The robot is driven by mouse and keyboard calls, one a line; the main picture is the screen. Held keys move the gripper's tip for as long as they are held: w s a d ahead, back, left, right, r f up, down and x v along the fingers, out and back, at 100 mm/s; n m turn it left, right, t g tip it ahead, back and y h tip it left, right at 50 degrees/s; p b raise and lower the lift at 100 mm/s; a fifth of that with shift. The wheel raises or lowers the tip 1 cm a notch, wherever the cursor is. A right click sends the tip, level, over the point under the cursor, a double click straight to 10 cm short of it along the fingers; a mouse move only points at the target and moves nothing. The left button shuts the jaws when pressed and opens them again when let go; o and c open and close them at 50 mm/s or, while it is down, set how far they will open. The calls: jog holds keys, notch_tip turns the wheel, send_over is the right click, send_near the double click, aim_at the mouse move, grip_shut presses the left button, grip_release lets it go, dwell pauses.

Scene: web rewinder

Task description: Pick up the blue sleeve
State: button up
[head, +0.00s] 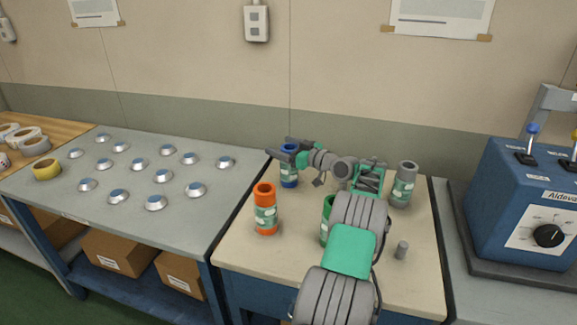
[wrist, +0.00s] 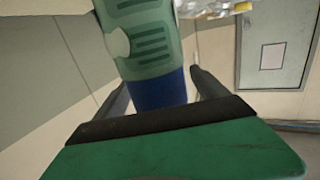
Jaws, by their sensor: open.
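The blue sleeve (head: 289,180) stands upright at the back left of the cream-topped table, with a green label around it. My gripper (head: 284,149) is at its upper part in the head view and hides some of it. In the wrist view, the blue sleeve (wrist: 160,92) lies between the two dark fingers of my open gripper (wrist: 161,91). Its green label band (wrist: 142,40) fills the upper middle of that view. A gap shows beside the right finger; contact at the left finger is unclear.
An orange sleeve (head: 265,211) stands in front of the blue one. A green sleeve (head: 326,217) is partly hidden behind my arm. The left table (head: 120,219) holds several metal discs; a blue machine (head: 520,205) stands far right.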

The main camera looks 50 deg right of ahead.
grip_shut()
dwell(0.9)
jog(key=shift+r, duration=0.1)
